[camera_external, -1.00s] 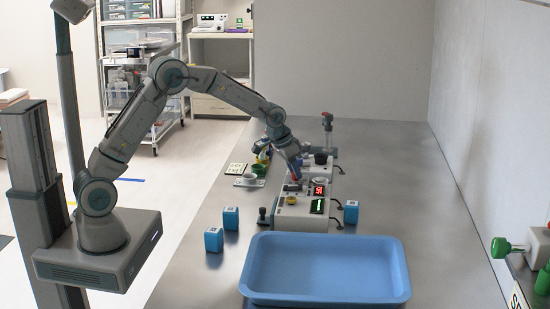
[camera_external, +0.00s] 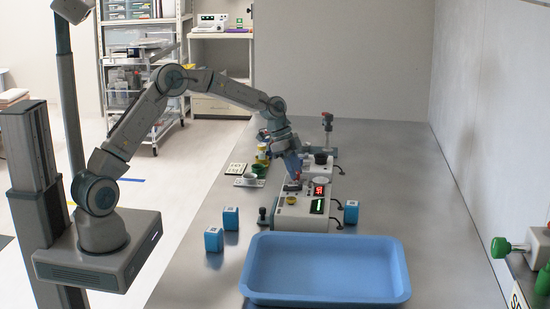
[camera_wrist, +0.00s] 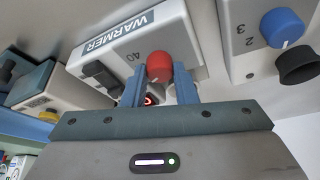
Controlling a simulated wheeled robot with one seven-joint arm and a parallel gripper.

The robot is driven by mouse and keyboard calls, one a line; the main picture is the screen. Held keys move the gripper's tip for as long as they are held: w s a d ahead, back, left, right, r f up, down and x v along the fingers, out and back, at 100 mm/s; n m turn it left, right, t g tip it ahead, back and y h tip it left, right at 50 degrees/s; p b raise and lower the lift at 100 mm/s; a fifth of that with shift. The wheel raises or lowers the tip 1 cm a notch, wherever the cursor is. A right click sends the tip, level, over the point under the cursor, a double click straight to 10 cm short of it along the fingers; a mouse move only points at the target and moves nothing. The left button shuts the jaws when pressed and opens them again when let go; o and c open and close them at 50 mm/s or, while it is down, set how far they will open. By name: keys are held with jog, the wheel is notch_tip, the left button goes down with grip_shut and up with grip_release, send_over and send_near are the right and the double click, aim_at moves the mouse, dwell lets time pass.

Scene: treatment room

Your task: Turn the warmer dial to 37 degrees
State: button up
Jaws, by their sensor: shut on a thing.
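The warmer (camera_wrist: 105,45) is a white box with a dark WARMER label, seen close up in the wrist view. Its red dial (camera_wrist: 159,66) has a pale pointer mark, and a printed 40 shows to its left. My gripper (camera_wrist: 160,82) has its two blue fingers on either side of the red dial and is shut on it. A red-lit display (camera_wrist: 151,100) is partly hidden by the fingers and palm. In the external view my gripper (camera_external: 293,178) reaches down to the warmer, whose red display (camera_external: 320,190) is too small to read surely.
A white unit with a yellow knob (camera_external: 292,200) and green display stands in front of the warmer. A unit with a blue dial (camera_wrist: 282,27) stands beside it. Blue cubes (camera_external: 231,218) and a blue tray (camera_external: 328,296) lie nearer.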

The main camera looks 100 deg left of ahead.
jog(key=shift+a+m+g+h, duration=0.1)
jog(key=shift+m+g+h, duration=0.25)
jog(key=shift+m, duration=0.85)
jog(key=shift+p, duration=0.3)
jog(key=o, duration=1)
jog(key=shift+r, duration=0.1)
jog(key=v, duration=1.3)
jog(key=shift+s+a+r, duration=0.25)
jog(key=shift+s+a, duration=0.05)
